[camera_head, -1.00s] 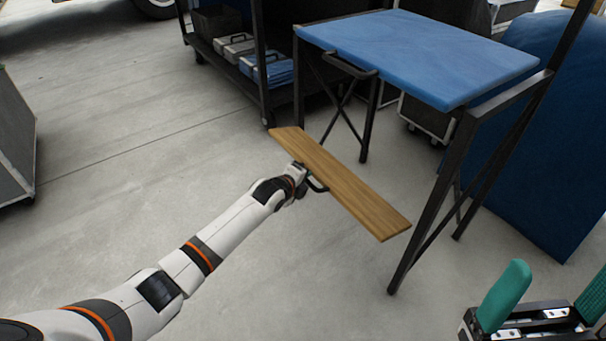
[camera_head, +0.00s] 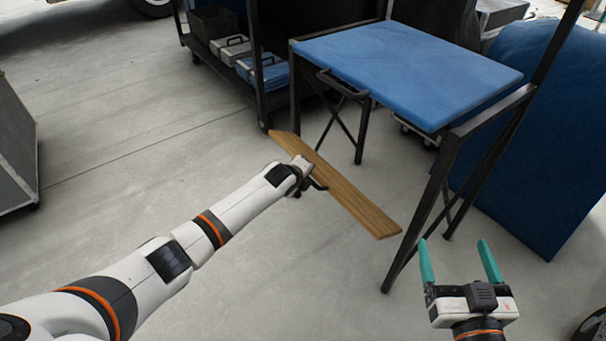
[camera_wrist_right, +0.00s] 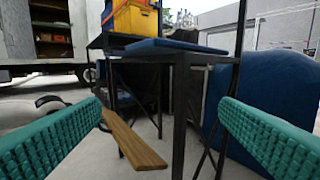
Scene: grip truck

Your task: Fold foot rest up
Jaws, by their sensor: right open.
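The foot rest is a wooden plank (camera_head: 345,190) in front of a tall chair with a blue seat (camera_head: 405,65) and a dark metal frame. A dark handle is at the plank's near edge. My left gripper (camera_head: 308,178) is at that handle; its fingers are hidden, so I cannot tell whether it is shut. My right gripper (camera_head: 458,262) is open and empty, with green fingers apart, to the right of the plank and near the chair's front right leg. In the right wrist view the plank (camera_wrist_right: 132,142) and seat (camera_wrist_right: 175,46) show between the open fingers.
A dark cart (camera_head: 262,95) with cases stands behind on the left. A blue covered object (camera_head: 535,130) stands right of the chair. A grey case (camera_head: 15,150) is at the left edge. The floor between it and my left arm is clear.

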